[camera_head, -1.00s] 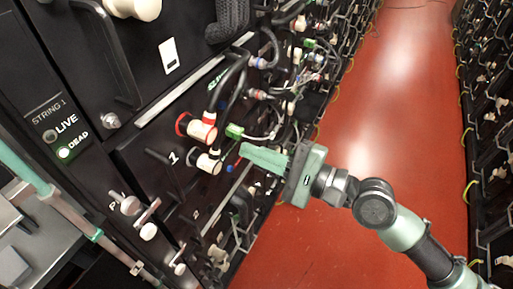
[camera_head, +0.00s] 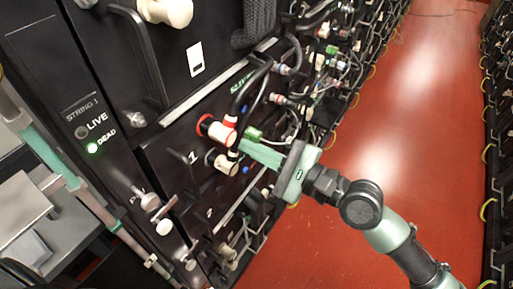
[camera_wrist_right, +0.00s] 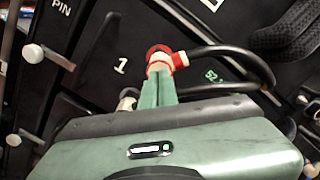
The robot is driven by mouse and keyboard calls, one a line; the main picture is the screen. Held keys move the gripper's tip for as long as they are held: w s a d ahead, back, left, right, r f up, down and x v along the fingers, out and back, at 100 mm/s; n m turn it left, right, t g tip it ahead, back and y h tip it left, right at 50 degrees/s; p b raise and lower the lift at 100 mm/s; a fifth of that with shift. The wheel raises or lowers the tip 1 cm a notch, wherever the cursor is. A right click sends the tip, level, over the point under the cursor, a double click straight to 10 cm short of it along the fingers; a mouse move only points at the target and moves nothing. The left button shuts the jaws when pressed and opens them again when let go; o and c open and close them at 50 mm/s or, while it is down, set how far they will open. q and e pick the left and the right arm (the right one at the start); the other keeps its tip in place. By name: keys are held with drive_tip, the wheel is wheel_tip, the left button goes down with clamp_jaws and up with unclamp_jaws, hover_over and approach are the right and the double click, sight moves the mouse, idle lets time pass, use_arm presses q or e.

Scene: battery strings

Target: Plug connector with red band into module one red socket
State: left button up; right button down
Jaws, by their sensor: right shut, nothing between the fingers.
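The connector with the red band (camera_head: 222,132) is a white elbow plug with a black cable. It sits at the red-ringed socket (camera_head: 203,124) of the module marked 1. In the right wrist view the connector (camera_wrist_right: 178,60) lies against the red ring (camera_wrist_right: 158,49); I cannot tell how deep it sits. My right gripper (camera_head: 243,146) is shut and empty, with its green fingertips close to the connector. In the right wrist view the fingertips (camera_wrist_right: 159,76) overlap the connector's lower part; contact is unclear. My left gripper is not in view.
A second white connector (camera_head: 224,163) sits just below the first. The red aisle floor (camera_head: 365,140) is clear.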

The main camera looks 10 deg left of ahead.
drive_tip(key=shift+p+x, duration=0.5)
drive_tip(key=shift+x, duration=0.6)
drive_tip(key=shift+a, duration=0.1)
idle(0.5)
drive_tip(key=shift+s+d+f, duration=0.15)
drive_tip(key=shift+d, duration=0.5)
drive_tip(key=v, duration=0.3)
